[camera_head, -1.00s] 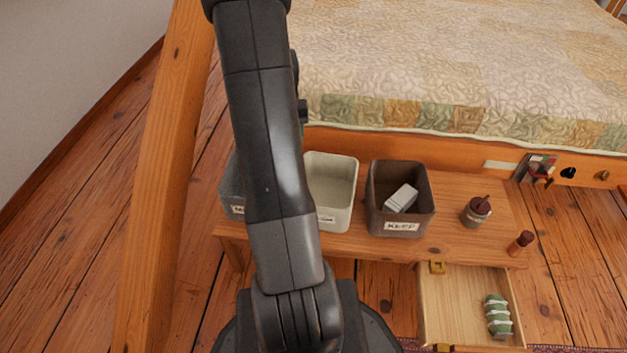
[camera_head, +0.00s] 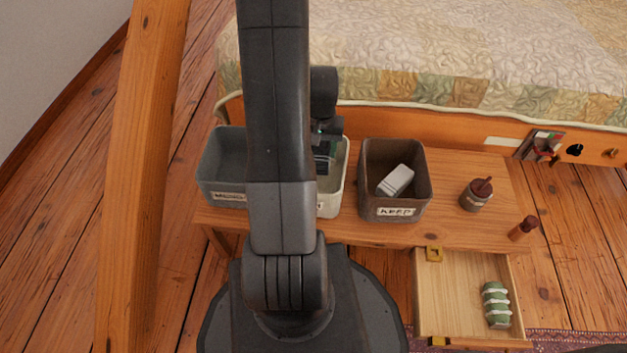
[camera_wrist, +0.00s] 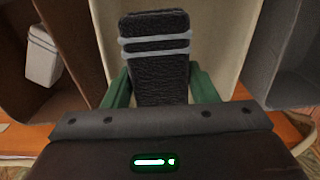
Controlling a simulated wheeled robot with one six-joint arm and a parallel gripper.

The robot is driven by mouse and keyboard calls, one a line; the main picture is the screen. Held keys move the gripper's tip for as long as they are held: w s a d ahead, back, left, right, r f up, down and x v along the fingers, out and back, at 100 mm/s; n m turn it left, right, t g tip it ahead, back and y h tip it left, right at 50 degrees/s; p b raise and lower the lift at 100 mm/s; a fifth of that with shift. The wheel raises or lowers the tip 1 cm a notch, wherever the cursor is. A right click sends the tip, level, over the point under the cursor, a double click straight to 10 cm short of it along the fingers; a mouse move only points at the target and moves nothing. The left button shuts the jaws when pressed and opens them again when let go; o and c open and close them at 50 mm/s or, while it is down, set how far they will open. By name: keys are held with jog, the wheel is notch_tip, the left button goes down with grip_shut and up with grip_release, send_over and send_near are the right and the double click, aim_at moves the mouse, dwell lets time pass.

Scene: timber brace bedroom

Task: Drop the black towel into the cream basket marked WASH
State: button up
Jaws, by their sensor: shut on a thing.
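The black towel (camera_wrist: 155,75), a dark rolled bundle with two grey bands, is between the green fingers of my gripper (camera_wrist: 160,88) in the wrist view. My gripper is shut on it. The cream basket (camera_wrist: 222,40) is behind and below the towel in the wrist view; I cannot tell how far the towel is from its walls. In the head view the cream basket (camera_head: 329,206) stands on the wooden bench, partly covered by my arm, and its label is hidden. My gripper (camera_head: 325,150) is over this basket there.
A grey bin (camera_head: 224,172) stands left of the cream basket. A brown bin marked KEEP (camera_head: 396,212) with a white box (camera_head: 396,180) stands right. A brown jar (camera_head: 476,196) and small bottle (camera_head: 523,229) are farther right. An open drawer (camera_head: 452,285) holds a green bundle (camera_head: 496,304).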

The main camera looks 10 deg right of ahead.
notch_tip(320, 180, down, 2)
jog(key=shift+f+b, duration=0.2)
jog(key=shift+b, duration=0.4)
jog(key=o, duration=1.1)
jog(key=shift+r, duration=0.1)
notch_tip(320, 180, up, 14)
jog(key=p, duration=0.5)
jog(key=shift+f, duration=0.2)
